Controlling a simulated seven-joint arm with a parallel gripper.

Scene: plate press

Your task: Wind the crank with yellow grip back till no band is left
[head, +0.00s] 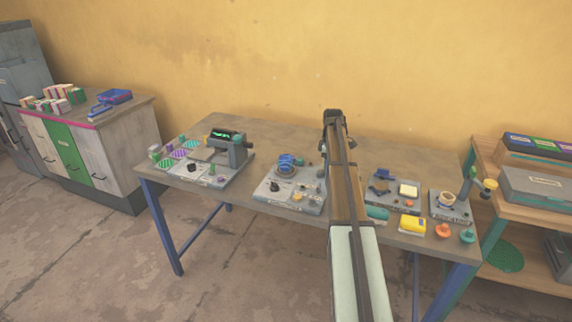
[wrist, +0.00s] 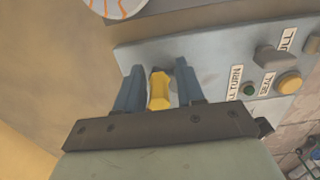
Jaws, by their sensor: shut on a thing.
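The yellow grip (wrist: 158,90) of the crank stands between the two blue-grey fingers of my gripper (wrist: 158,68) in the wrist view. My gripper is shut on this grip. The rest of the crank is not clear there. A pale disc with orange lines (wrist: 118,7) is cut off by the top edge of the wrist view; I cannot tell whether it shows the band. A grey panel (wrist: 215,62) lies beyond the fingers. In the head view my arm hides the crank and grip, and my fingers cannot be made out.
The panel carries a green button (wrist: 248,90), an orange button (wrist: 289,82) and a grey knob (wrist: 272,57). On the table (head: 225,206), a device with a blue ring (head: 287,161) stands left of my arm, a press (head: 238,150) farther left. Several small devices stand to the right.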

